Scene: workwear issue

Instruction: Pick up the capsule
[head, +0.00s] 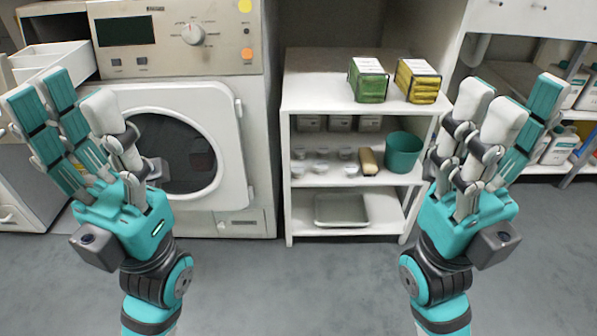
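Several small, pale, cup-like pieces stand in short rows on the middle shelf of the white shelf unit; one of them is at the front (321,169). They are small in the picture, and I cannot tell for sure which is the capsule. My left gripper (78,128) is raised in front of the washing machine, fingers spread, open and empty. My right gripper (503,128) is raised to the right of the shelf unit, fingers spread, open and empty. Both are apart from the small pieces.
The white shelf unit (300,95) holds green (368,80) and yellow (417,81) packs on top. A tan block (368,161) and teal bucket (402,152) stand beside the small pieces, a grey tray (341,209) below. The washing machine (232,115) stands left. Floor in front is clear.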

